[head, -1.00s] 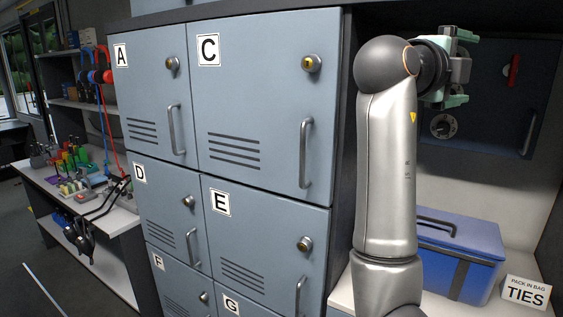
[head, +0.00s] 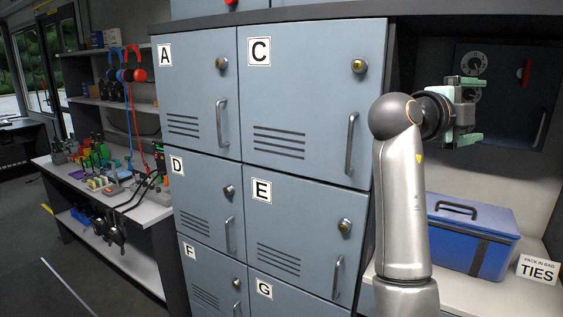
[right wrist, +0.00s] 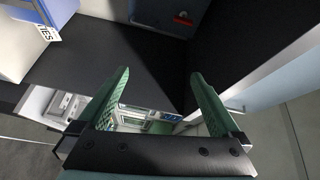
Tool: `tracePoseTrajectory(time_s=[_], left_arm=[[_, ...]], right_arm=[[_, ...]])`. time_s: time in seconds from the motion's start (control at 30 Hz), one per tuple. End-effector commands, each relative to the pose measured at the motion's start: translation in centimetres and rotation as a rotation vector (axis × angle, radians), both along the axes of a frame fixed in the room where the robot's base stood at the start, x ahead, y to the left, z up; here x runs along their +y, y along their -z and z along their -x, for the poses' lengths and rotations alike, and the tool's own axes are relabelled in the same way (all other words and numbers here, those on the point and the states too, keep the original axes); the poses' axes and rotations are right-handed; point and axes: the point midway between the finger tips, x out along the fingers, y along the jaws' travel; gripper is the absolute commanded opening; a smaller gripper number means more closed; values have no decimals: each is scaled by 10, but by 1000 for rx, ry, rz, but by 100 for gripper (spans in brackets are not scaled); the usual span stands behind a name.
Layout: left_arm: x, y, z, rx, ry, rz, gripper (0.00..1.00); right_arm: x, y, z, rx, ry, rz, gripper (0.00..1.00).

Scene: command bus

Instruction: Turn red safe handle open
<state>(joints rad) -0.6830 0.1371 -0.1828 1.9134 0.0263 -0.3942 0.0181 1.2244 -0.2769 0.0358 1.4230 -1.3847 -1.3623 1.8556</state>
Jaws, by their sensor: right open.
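The red safe handle (head: 526,72) stands roughly upright on the dark blue safe door (head: 507,97), in the shaded recess at the right of the head view. Two round dials (head: 474,62) show left of it. My right gripper (head: 476,111) is in front of the safe, lower and left of the red handle and apart from it. Its green fingers are open with nothing between them, as the right wrist view (right wrist: 160,76) also shows. A small red piece (right wrist: 183,19) on a dark blue panel shows at that view's top. My left gripper is out of view.
A blue box (head: 468,232) with a black handle sits on the light shelf below the safe, beside a TIES sign (head: 538,269). Grey-blue lettered lockers (head: 310,110) fill the middle. A workbench (head: 145,210) with tools stands at the left.

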Motion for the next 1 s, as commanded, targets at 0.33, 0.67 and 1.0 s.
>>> tracePoseTrajectory(time_s=[0.33, 0.67, 1.0], left_arm=[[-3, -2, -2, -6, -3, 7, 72], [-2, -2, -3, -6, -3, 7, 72], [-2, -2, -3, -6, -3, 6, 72]], right_arm=[[-133, 180, 9, 439, 286, 274, 100], [-211, 273, 53, 768, 395, 527, 100], [-178, 332, -32, 1148, -148, 664, 100]])
